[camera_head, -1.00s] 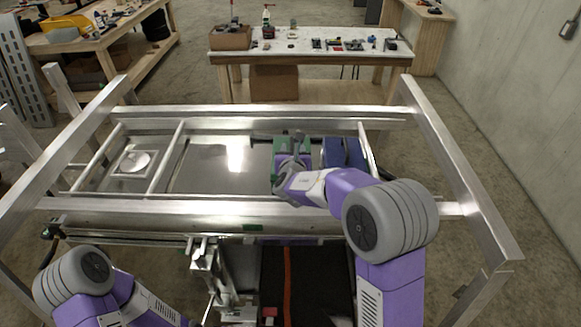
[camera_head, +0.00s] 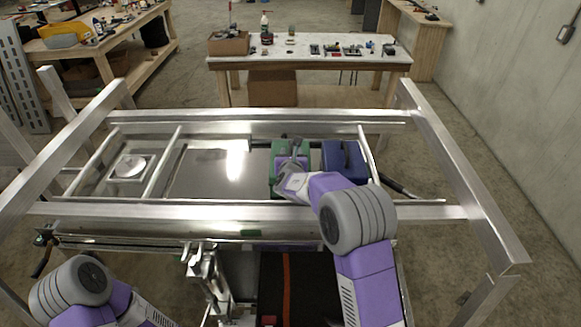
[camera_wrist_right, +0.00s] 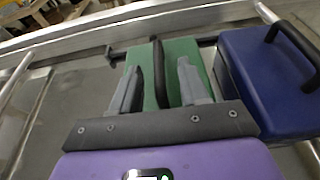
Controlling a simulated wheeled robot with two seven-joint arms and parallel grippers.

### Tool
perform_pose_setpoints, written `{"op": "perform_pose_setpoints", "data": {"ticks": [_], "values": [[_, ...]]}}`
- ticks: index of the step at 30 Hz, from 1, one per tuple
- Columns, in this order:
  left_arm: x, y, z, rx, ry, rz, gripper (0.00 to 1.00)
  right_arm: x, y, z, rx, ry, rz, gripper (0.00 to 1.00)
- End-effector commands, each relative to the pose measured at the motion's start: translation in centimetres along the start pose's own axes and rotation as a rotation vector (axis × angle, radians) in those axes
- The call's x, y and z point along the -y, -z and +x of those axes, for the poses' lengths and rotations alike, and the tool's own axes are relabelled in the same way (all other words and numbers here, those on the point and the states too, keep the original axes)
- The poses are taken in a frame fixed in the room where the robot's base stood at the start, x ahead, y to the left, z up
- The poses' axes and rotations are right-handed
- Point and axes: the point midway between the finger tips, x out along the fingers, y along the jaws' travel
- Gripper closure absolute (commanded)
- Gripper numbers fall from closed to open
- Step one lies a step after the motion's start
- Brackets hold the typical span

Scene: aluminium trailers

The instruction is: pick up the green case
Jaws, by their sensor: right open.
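The green case (camera_wrist_right: 188,56) lies on the metal trailer bed, with a dark handle (camera_wrist_right: 160,72) along its top. In the head view the green case (camera_head: 277,178) is partly covered by my right gripper (camera_head: 296,147). In the wrist view my right gripper (camera_wrist_right: 160,80) is open over the case, with one finger on each side of the handle. I cannot tell whether the fingers touch it. My left gripper is out of view; only part of my left arm shows at the lower left.
A blue case (camera_wrist_right: 268,85) stands close to the right of the green one; it also shows in the head view (camera_head: 345,160). Metal trailer rails (camera_head: 250,212) frame the bed. Bare bed lies left of the green case. A workbench (camera_head: 310,62) stands behind the trailer.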

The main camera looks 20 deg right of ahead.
Motion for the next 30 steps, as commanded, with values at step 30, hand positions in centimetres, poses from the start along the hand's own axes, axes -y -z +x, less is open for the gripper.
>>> {"op": "perform_pose_setpoints", "data": {"ticks": [30], "values": [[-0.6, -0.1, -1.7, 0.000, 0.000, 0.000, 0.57, -0.3, 0.4, 5.0, 0.000, 0.000, -0.001, 0.95]]}}
